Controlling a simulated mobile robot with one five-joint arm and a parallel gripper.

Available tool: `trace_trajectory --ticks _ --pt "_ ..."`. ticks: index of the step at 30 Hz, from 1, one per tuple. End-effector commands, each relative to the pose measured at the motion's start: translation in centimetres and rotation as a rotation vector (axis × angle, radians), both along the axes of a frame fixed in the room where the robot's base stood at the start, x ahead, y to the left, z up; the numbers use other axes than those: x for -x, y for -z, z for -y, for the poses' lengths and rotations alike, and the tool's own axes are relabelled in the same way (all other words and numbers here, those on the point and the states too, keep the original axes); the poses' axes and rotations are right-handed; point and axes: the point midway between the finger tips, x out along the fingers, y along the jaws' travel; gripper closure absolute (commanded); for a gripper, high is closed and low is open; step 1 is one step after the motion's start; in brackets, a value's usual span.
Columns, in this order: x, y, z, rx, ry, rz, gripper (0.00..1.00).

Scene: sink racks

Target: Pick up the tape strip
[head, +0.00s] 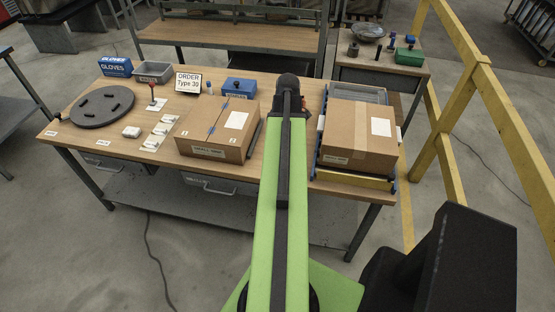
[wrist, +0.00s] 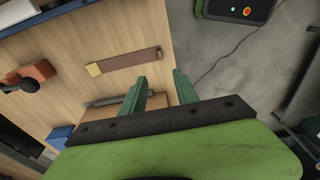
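The tape strip (wrist: 130,60) lies flat on the wooden table in the wrist view. It is a narrow brown strip with a yellow end at its left. My gripper (wrist: 159,80) shows two green fingers spread apart with nothing between them. In the picture the fingertips are just below the strip's right half; the height above the table is hard to tell. In the head view my green arm reaches over the table, and its dark end (head: 288,84) hides the fingers. I cannot make out the strip in the head view.
A closed carton (head: 207,140) stands left of my arm; another carton (head: 345,149) sits right of it on a blue-edged rack. A round black plate (head: 86,117), a grey bin (head: 153,71) and blue boxes are further left. A yellow railing (head: 520,140) runs along the right.

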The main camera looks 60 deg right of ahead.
Motion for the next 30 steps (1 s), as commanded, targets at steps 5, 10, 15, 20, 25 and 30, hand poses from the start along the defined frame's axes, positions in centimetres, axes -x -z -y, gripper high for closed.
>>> trace_trajectory --ticks 5,10,15,20,25,30 --pt "-0.1 1.2 -0.1 0.000 0.000 0.000 0.64" --pt "-0.5 4.4 -0.2 0.000 0.000 0.000 0.64" --pt "-0.8 8.0 -0.3 0.000 0.000 0.000 0.64" --pt "-1.2 11.2 -0.4 0.000 0.000 0.000 0.64" --pt "-1.4 12.5 -0.5 0.000 0.001 0.000 0.64" --pt "-1.4 12.6 -0.5 0.000 0.002 0.000 0.64"
